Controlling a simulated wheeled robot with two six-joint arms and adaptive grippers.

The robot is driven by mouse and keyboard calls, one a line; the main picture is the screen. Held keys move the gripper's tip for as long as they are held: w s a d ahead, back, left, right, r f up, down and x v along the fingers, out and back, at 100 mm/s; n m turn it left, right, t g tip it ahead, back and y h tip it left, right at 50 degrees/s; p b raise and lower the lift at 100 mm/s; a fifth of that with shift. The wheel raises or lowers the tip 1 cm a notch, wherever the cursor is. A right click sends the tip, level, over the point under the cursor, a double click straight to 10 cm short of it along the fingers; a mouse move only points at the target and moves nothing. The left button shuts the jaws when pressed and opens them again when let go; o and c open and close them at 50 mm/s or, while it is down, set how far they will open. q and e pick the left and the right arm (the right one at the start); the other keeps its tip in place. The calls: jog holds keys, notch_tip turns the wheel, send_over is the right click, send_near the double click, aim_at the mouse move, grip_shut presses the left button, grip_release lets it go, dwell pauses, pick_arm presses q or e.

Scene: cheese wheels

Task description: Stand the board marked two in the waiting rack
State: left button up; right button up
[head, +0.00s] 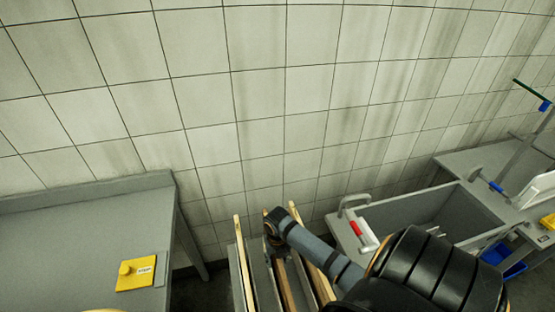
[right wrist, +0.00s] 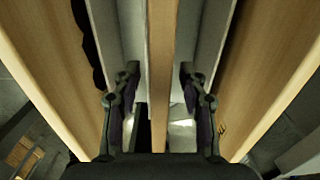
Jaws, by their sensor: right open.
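Several wooden boards stand on edge in a grey rack (head: 236,278) at the bottom middle of the head view. They include a left board (head: 244,262), a middle board (head: 286,288) and a right board (head: 320,283). My right gripper (head: 273,228) is over the rack. In the right wrist view its open fingers (right wrist: 160,88) straddle a middle board (right wrist: 162,50), with a gap on each side. Outer boards stand left (right wrist: 50,60) and right (right wrist: 268,70) of the fingers. I see no number on any board. My left gripper is out of view.
A tiled wall closes the back.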

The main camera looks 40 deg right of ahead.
notch_tip(320, 180, up, 10)
jog(key=shift+f, duration=0.1)
dwell(0.4)
